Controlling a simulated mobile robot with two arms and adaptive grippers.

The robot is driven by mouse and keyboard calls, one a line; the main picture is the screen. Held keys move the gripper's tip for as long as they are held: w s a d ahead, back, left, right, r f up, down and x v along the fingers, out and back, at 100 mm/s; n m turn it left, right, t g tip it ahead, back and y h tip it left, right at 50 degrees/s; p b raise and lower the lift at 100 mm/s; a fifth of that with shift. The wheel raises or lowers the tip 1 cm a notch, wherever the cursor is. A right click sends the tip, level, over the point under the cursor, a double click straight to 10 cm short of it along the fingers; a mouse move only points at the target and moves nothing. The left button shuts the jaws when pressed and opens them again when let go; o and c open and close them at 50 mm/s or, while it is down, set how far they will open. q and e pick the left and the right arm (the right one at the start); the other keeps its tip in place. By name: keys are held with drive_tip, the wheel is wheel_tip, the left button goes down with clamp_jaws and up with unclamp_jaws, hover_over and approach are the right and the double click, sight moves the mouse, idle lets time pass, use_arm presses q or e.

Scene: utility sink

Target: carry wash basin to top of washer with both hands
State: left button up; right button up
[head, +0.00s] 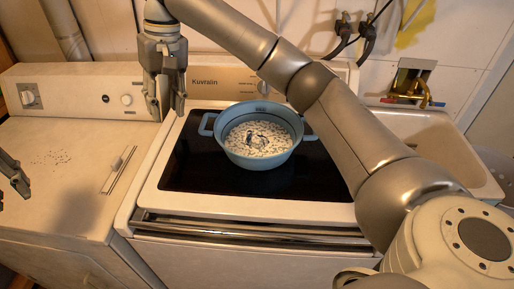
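A blue wash basin (234,153) with a handle on each side sits upright on the black glass top of the middle appliance. It holds many small white pieces and a greyish object. My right gripper (167,113) hangs fingers down above the back left of the basin, apart from it, with a gap between its fingers and nothing in it. My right arm crosses in front of the view, close to the basin's right handle. My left gripper (14,178) shows only partly at the left edge, away from the basin; whether it is open is unclear.
A cream appliance (60,135) with knobs stands at the left; its top is mostly clear, with dark specks and a small slotted panel (119,170). The middle appliance (250,207) has a front handle bar. A utility sink (440,150) with a brass faucet (410,88) is at the right.

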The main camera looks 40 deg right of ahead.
wheel_tip(320, 180, up, 8)
drive_tip(key=d, duration=0.2)
